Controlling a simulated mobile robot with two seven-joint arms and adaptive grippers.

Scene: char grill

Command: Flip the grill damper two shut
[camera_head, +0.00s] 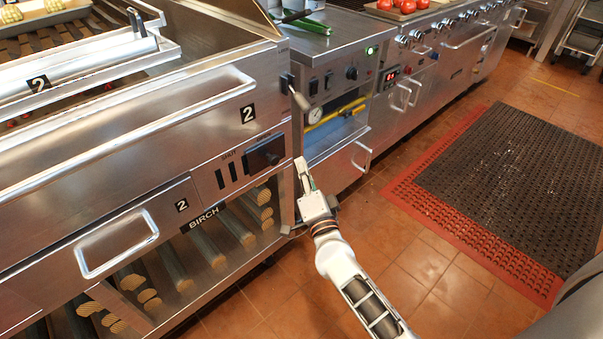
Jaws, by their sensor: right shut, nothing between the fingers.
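The stainless grill (120,150) fills the left side, with black number 2 labels on it. A small panel (245,165) on its front carries the word SHUT, two dark vertical slots and a black block (265,153). A short lever with a pale knob (299,99) sticks out from a dark mount at the grill's right front corner. I cannot tell for certain which part is damper two. My right gripper (303,172) is shut and empty, in front of the grill's right edge, below the lever and right of the black block. My left gripper is out of view.
A long bar handle (130,130) and a loop handle (117,243) jut from the grill front. Below, a BIRCH compartment holds several logs (205,245). A counter (335,60) with a gauge stands right of the grill. The tiled floor and black mat (515,180) are clear.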

